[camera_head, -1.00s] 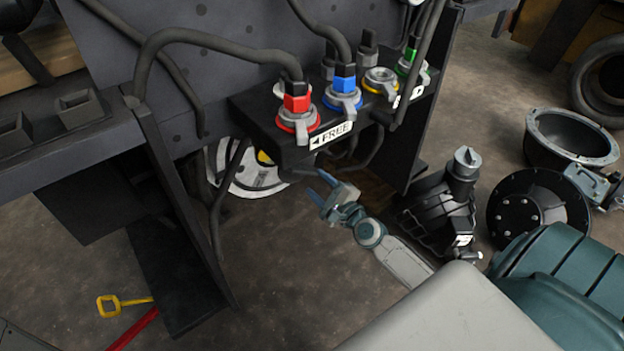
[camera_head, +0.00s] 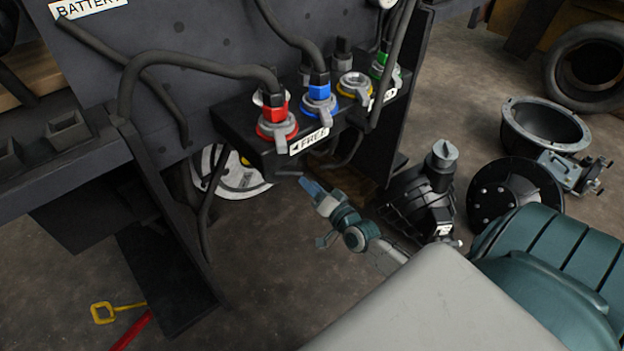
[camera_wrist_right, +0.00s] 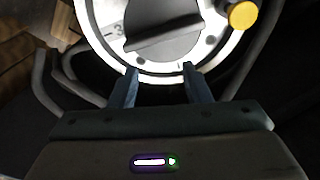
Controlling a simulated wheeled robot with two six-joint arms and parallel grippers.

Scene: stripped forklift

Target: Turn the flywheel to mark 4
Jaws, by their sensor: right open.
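The flywheel (camera_head: 236,180) is a pale disc low behind the black connector block, partly hidden by the block and a hose. In the right wrist view the flywheel (camera_wrist_right: 105,45) fills the top, with a "3" mark, a dark grey pointer-like piece (camera_wrist_right: 165,35) at its middle and a yellow round knob (camera_wrist_right: 243,15) at its upper right. My right gripper (camera_head: 312,187) is just right of and in front of the flywheel. In the wrist view its two fingers (camera_wrist_right: 158,87) are apart and empty, with tips near the lower rim; contact cannot be told. My left gripper is not in view.
The black block (camera_head: 240,125) with red, blue, yellow and green connectors and a "FREE" label overhangs the flywheel. Dark hoses hang around it. A black housing (camera_head: 405,200), a round flange (camera_head: 505,195) and a bowl-shaped part (camera_head: 545,125) lie on the floor at right.

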